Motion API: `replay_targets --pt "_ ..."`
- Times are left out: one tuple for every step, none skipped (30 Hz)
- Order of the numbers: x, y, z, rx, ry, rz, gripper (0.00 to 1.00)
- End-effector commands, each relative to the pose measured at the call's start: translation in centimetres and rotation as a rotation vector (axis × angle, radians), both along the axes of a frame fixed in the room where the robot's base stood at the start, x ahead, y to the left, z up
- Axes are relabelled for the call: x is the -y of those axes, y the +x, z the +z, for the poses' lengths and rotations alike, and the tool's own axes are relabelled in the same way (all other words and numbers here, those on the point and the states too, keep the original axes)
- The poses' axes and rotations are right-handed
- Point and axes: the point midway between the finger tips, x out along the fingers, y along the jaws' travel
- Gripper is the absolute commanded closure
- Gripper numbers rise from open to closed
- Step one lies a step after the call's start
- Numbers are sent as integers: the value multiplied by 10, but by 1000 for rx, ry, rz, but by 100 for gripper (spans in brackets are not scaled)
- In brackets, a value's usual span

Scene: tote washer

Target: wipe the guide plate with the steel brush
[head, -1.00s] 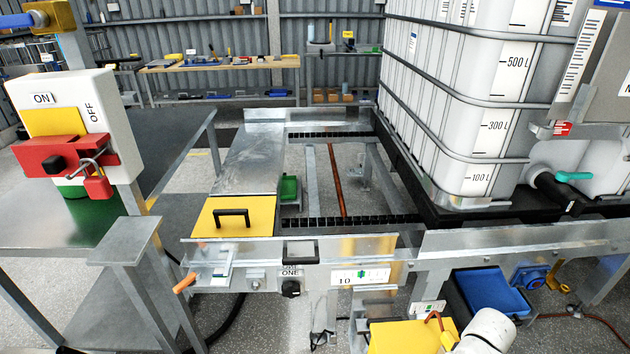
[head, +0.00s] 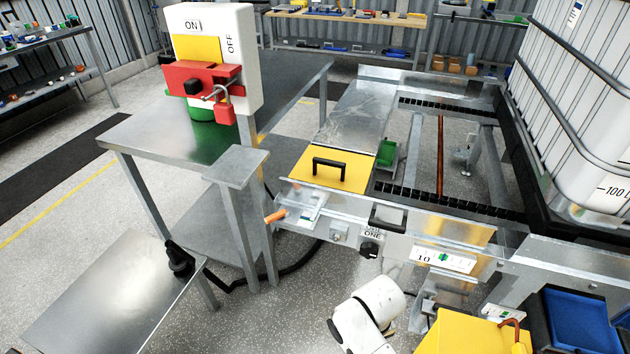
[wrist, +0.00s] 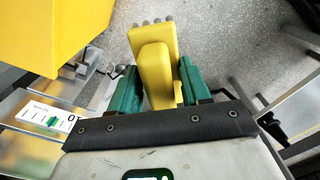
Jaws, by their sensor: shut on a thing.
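My gripper (wrist: 157,85) shows in the wrist view with its green fingers shut on both sides of a yellow tool. The tool looks like the steel brush (wrist: 152,45); its yellow body points away from my wrist, with small grey tips at its far end. In the head view my gripper and the brush are not visible. A bare steel plate (head: 358,112) lies on the conveyor frame behind a yellow cover with a black handle (head: 330,170). I cannot tell for sure whether this is the guide plate. The brush is over the floor, apart from any plate.
A switch box with a red padlock (head: 225,110) stands on a post by a steel table (head: 150,130). A low steel table (head: 110,300) is at lower left. A yellow box (head: 470,335) and blue bin (head: 580,318) are at lower right. Open floor lies at left.

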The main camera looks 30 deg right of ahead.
Motion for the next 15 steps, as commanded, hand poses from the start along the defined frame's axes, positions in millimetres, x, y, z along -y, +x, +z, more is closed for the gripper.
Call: replay_targets --pt "-15 17 9 7 5 34 100" --pt "-22 25 14 5 4 55 100" --pt "-30 34 20 5 4 79 100" --pt "-36 40 25 5 3 97 100" --pt "-42 46 30 5 4 113 100" --pt "-48 53 35 4 3 133 100" --pt "-53 58 39 3 2 146 100" --pt "-57 62 42 3 2 158 100" --pt "-61 66 46 3 2 172 100" --pt "-64 69 49 1 2 179 100" --pt "-66 71 51 1 1 186 100" --pt "-68 73 53 0 1 193 100" --pt "-69 74 54 0 0 197 100" --pt "-70 75 55 0 0 201 100" --pt "-71 76 56 0 0 203 100"
